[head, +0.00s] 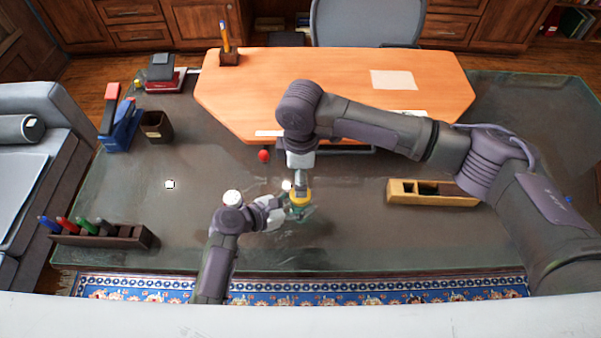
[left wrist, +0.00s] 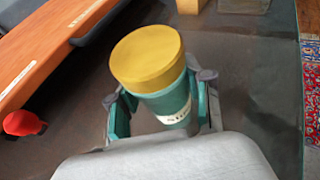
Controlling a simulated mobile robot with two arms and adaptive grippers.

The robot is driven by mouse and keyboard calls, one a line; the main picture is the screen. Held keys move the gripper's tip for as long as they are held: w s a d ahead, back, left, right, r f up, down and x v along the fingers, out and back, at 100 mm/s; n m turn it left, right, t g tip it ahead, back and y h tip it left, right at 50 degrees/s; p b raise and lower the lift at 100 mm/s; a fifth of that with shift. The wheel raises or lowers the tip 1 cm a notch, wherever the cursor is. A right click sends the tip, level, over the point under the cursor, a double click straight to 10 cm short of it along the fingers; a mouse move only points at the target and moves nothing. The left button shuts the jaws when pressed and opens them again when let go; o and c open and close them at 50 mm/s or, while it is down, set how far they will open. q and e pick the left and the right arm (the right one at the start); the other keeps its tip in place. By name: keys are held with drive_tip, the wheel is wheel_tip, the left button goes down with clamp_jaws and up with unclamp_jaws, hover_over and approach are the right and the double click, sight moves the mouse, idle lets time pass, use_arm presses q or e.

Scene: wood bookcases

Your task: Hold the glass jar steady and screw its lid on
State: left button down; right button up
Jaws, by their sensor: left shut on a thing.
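The glass jar (left wrist: 172,106) is greenish, with a white label, and stands between the two fingers of my left gripper (left wrist: 163,112), which is shut on its body. The yellow lid (left wrist: 147,57) sits at the jar's mouth; whether it is threaded on cannot be told. In the head view the lid (head: 300,197) shows above the jar, whose body is mostly hidden by my left gripper (head: 284,208). My right gripper (head: 299,178) points down just above the lid; its fingers are too small to judge. It does not show in the left wrist view.
A red knob-like thing (head: 263,155) lies left of the grippers. A wooden box (head: 433,193) is to the right. A marker rack (head: 103,236), a blue stapler-like thing (head: 121,125) and a dark cup (head: 157,126) stand at left. The glass tabletop (head: 200,215) between is mostly clear.

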drive_tip(key=shift+f, duration=0.1)
drive_tip(key=shift+f, duration=3.95)
drive_tip(key=shift+c, duration=0.2)
drive_tip(key=c, duration=1.2)
drive_tip(key=o, duration=1.4)
drive_tip(key=shift+r, duration=0.1)
wheel_tip(320, 180, up, 12)
